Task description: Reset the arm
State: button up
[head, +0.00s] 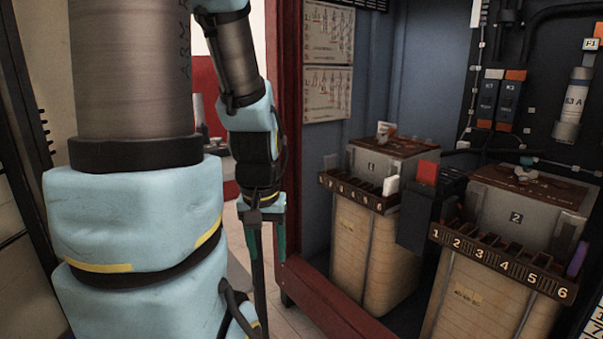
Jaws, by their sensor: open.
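My arm, in light blue covers and grey tubes, fills the left of the head view and hangs down. My gripper (266,242) is at its lower end, pointing down, with teal fingers apart and nothing visible between them. It hangs in front of the red cabinet sill, left of the transformers. Transformer 1 (362,245) and transformer 2 (485,295) stand inside the cabinet to the right, apart from my gripper.
The cabinet's red frame (287,120) rises just right of my arm. Transformer 2 has a numbered slot rack (500,262) with a purple piece (577,259) at its right end. A black panel (545,120) holds fuses and cables. Pale floor shows below my gripper.

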notch_tip(320, 180, up, 18)
jog(key=p, duration=1.6)
